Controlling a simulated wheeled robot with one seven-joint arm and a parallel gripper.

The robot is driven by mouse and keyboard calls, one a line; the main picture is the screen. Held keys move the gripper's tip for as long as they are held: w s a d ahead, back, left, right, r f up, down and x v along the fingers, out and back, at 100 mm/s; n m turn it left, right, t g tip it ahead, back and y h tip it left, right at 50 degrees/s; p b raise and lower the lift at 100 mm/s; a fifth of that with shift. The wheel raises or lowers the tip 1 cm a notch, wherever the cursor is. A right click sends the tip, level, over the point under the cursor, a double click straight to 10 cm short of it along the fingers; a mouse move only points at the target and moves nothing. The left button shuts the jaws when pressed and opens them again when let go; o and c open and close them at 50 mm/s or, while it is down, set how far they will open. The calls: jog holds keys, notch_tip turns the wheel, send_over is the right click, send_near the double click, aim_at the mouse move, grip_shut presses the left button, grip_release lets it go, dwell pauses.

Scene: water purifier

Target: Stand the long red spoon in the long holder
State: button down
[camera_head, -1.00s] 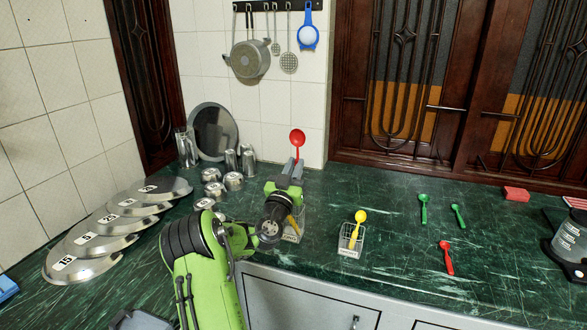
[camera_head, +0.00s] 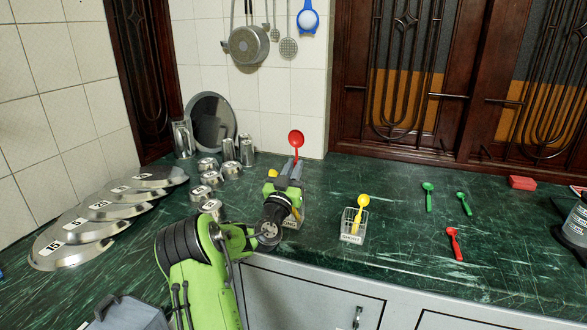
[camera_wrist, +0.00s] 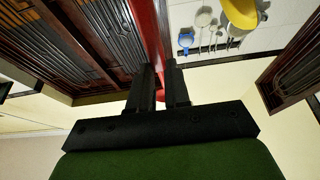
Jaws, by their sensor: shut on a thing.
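My gripper (camera_head: 292,170) is shut on the long red spoon (camera_head: 296,139). The spoon is upright, with its round bowl above the fingers. In the wrist view its red handle (camera_wrist: 148,28) runs between my two fingers (camera_wrist: 158,88). The long holder (camera_head: 291,223) stands on the counter below and behind my gripper, mostly hidden; only part of its labelled front shows. A yellow spoon (camera_head: 272,173) shows beside my gripper, and its bowl (camera_wrist: 241,12) is in the wrist view. The spoon's lower end is hidden, so I cannot tell whether it is inside the holder.
The short holder (camera_head: 348,232) with a short yellow spoon (camera_head: 360,212) stands to the right. Two green spoons (camera_head: 428,193) and a small red spoon (camera_head: 454,242) lie further right. Metal cups (camera_head: 213,178) and numbered lids (camera_head: 70,240) are left. Counter between is clear.

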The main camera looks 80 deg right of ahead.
jog(key=shift+f, duration=2.75)
jog(key=c, duration=1)
grip_release()
jog(key=a, duration=0.9)
jog(key=shift+w, duration=0.45)
